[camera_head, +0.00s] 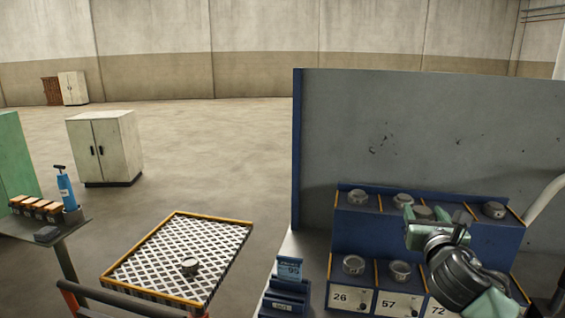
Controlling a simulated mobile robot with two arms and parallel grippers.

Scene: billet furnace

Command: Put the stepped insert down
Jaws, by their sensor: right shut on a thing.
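My right gripper (428,222) is shut in front of the upper row of the blue rack (345,228). A grey, round metal piece, apparently the stepped insert (423,212), shows at its jaws, partly covered by them. I cannot tell whether the piece touches the rack. Similar grey inserts sit in the upper row (358,197) and the lower row (353,265) of the rack. One more grey round piece (190,266) stands on the cart's latticed top (205,240). My left gripper is out of view.
Number labels 26, 57 and 72 mark the lower row. A small blue stand with a 95 card (289,270) is left of the rack. A grey panel (420,140) rises behind.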

